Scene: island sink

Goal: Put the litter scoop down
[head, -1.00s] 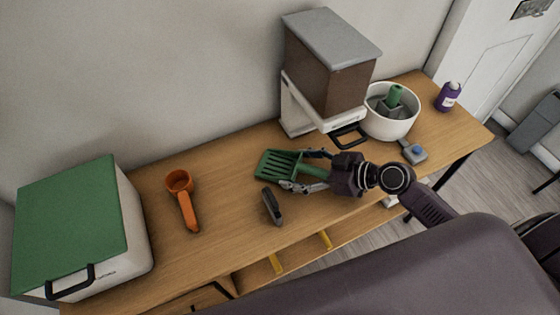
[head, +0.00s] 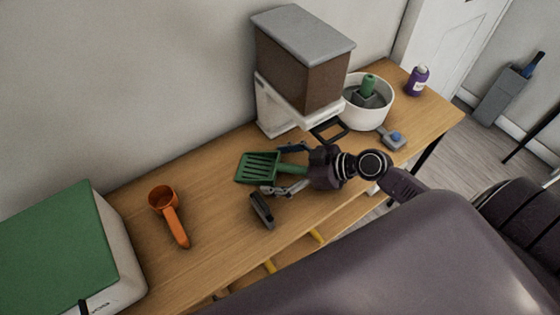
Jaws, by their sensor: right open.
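The green litter scoop (head: 258,167) lies on the wooden table, its slotted head to the left and its handle to the right. My right gripper (head: 280,169) is open, with one finger on each side of the scoop's handle and a gap to it. The base of the gripper hides the handle's end. My left gripper is not in view.
A dark grey brush-like object (head: 262,211) lies just in front of the gripper. An orange scoop (head: 170,213) and a green-lidded box (head: 70,245) are to the left. A food dispenser (head: 303,65), white bowl (head: 384,110), blue-buttoned grey tool (head: 393,139) and purple bottle (head: 416,81) stand behind and right.

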